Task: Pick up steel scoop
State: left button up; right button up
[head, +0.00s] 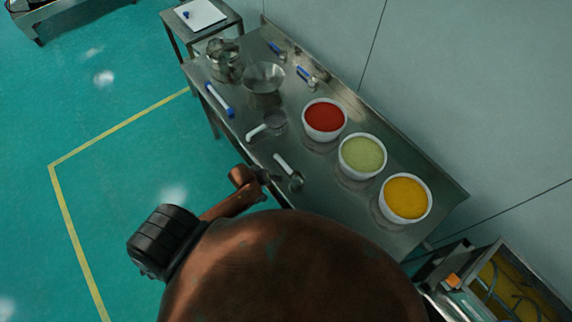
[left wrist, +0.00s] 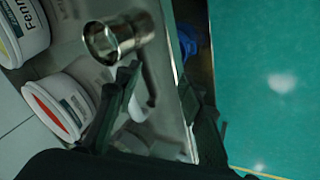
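The steel scoop, with a round metal cup (head: 294,181) and a white handle, lies near the front edge of the steel table. In the left wrist view its shiny cup (left wrist: 118,40) is beyond the fingers, and a white part of the handle shows between them. My left gripper (head: 268,177) is just beside the scoop at the table edge. Its dark fingers (left wrist: 165,108) are spread apart in the left wrist view, on either side of the handle. I cannot tell whether a finger touches it. My right gripper is not in view.
White tubs of red (head: 324,119), green (head: 362,156) and yellow (head: 405,198) material stand behind the scoop. Another white-handled tool (head: 265,126), a blue-ended tool (head: 219,100), a steel bowl (head: 264,79) and a metal vessel (head: 224,61) are farther left. The wall borders the back.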

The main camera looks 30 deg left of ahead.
aim_at(284, 166)
pick_arm(q)
jog(key=w+n, duration=0.2)
jog(key=w+a+r+n+p, duration=0.1)
jog(key=w+n, duration=0.1)
jog(key=w, duration=0.1)
jog(key=w+n+h+p, duration=0.1)
jog(key=w, duration=0.2)
jog(key=shift+a+r+n+t, duration=0.15)
jog(key=shift+r+n+t, duration=0.15)
jog(key=shift+n+t, duration=0.1)
jog(key=x, duration=0.2)
jog(key=p+x, duration=0.1)
jog(key=x, duration=0.1)
jog(key=shift+s+f, duration=0.1)
jog(key=shift+s, duration=0.15)
jog(key=shift+w+d+f, duration=0.2)
jog(key=shift+w+f, duration=0.05)
jog(key=shift+f, duration=0.2)
jog(key=shift+c, duration=0.3)
grip_shut()
